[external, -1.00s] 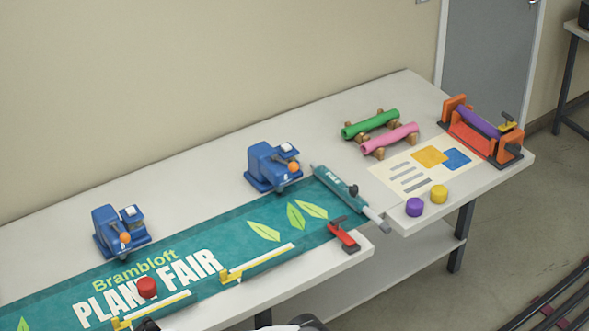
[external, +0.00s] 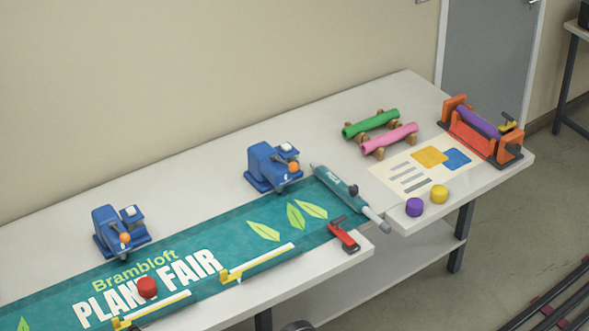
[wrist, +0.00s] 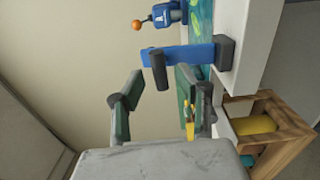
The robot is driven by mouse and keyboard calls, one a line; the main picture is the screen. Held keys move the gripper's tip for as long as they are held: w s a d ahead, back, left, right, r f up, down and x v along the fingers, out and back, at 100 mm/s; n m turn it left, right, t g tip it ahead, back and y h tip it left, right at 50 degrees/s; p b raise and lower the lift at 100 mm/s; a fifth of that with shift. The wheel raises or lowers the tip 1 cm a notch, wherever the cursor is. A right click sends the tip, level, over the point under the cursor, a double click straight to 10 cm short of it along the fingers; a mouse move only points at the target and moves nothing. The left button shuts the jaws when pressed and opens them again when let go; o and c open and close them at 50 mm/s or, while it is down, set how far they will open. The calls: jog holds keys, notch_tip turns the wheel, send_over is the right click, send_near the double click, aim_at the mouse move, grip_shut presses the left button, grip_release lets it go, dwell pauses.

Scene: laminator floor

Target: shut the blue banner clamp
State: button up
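In the wrist view a blue clamp (wrist: 185,55) has a bar reaching across the teal banner, with a dark block at its right end by the white table edge. A dark handle (wrist: 160,72) sticks out from the bar's left part. My gripper (wrist: 160,95) is open, its two fingers apart and nothing between them. The handle lies just beyond the fingertips, in line with the gap; I see no contact. The teal banner (external: 230,245) lies along the table in the external view. That view shows neither this clamp nor my gripper.
Two blue stands with orange knobs (external: 273,167) (external: 121,231) stand along the banner's back edge. A red clamp (external: 343,234) sits at the front edge, and a red disc (external: 147,287) lies on the banner. A wooden crate (wrist: 285,140) is at lower right in the wrist view.

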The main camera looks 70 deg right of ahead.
jog(key=shift+x, duration=1.4)
grip_shut()
